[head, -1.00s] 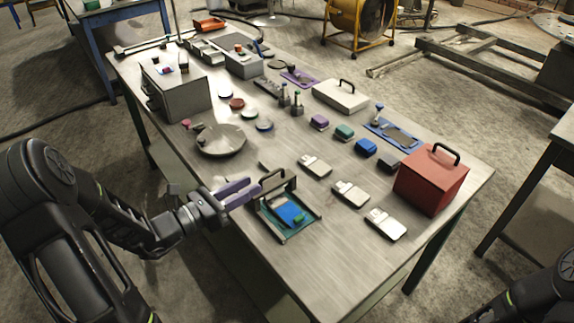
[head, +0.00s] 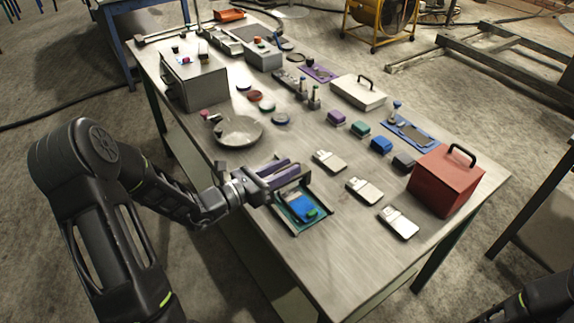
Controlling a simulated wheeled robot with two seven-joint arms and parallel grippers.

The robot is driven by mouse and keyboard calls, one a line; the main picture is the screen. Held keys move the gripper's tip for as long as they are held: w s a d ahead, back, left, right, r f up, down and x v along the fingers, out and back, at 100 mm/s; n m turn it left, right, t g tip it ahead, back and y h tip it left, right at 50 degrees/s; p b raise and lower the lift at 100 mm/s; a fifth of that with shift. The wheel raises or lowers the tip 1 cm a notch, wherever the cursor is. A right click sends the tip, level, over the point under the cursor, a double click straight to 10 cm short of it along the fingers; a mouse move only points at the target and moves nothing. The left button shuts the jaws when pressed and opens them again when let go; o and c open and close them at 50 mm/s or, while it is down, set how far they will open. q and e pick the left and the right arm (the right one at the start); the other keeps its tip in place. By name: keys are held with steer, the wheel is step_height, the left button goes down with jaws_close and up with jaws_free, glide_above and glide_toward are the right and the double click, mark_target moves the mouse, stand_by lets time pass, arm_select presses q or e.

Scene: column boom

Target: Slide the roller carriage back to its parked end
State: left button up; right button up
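The roller carriage (head: 306,177) appears to be the dark bridge-shaped frame at the far end of a small teal printing bed (head: 326,211), near the table's left edge. A blue plate (head: 299,208) with a green piece lies on the bed. My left gripper (head: 294,165) has two purple fingers with a gap between them. They lie at the carriage and hide much of it. I cannot tell whether they touch it. My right gripper is out of view; only part of my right arm shows at the lower right corner.
A round metal pan (head: 237,131) stands beyond the bed. Pale flat blocks (head: 364,190) lie to its right, with a red box (head: 446,181) with a handle further right. A grey metal box (head: 194,82) stands at the far left. The near tabletop is bare.

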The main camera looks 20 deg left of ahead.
arm_select(q)
steer(key=shift+w+d, duration=0.15)
steer(key=shift+w, duration=0.15)
jaws_close()
stand_by(1.3)
